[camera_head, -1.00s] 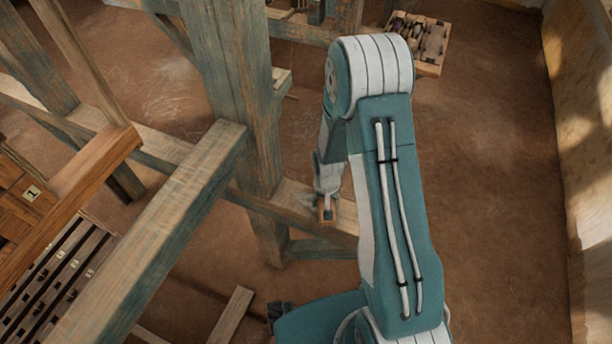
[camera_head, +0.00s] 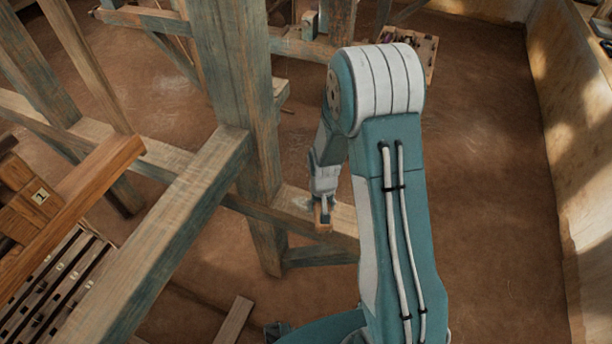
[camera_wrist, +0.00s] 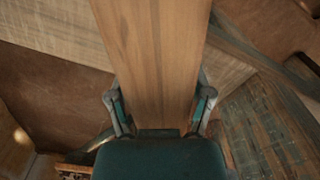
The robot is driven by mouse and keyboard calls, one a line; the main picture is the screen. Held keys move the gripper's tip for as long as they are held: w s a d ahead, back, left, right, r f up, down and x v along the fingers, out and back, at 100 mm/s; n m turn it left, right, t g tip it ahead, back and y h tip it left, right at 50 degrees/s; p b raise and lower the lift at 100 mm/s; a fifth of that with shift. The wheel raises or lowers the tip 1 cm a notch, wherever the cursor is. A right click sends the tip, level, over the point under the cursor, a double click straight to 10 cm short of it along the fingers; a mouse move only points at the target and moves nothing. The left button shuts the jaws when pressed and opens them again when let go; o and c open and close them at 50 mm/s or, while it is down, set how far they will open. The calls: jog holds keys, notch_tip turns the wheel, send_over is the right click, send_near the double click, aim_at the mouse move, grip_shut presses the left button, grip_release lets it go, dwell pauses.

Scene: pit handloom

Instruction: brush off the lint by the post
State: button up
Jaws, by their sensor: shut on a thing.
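The weathered post (camera_head: 235,80) stands left of my arm, with a flat wooden rail (camera_head: 345,220) running past its foot. A pale, fuzzy patch that looks like lint (camera_head: 300,203) shows on the rail, between the post and my gripper (camera_head: 322,203). My gripper is shut on a small wooden brush (camera_head: 323,223), held low at the rail. I cannot tell whether the brush touches the rail. In the wrist view the brush's wooden body (camera_wrist: 155,50) runs up between both fingers and hides what lies under it. Its bristles are not visible there.
A thick slanting beam (camera_head: 165,225) meets the post from the lower left. Slatted wooden parts (camera_head: 60,285) lie at the lower left. A tray of small items (camera_head: 422,58) stands at the back. Bare earth floor (camera_head: 490,190) is open between my arm and the right wall (camera_head: 580,150).

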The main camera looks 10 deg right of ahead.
jog(key=shift+d+r, duration=0.1)
jog(key=shift+r, duration=0.75)
jog(key=shift+a+r, duration=0.25)
jog(key=shift+r, duration=0.35)
jog(key=shift+d, duration=0.15)
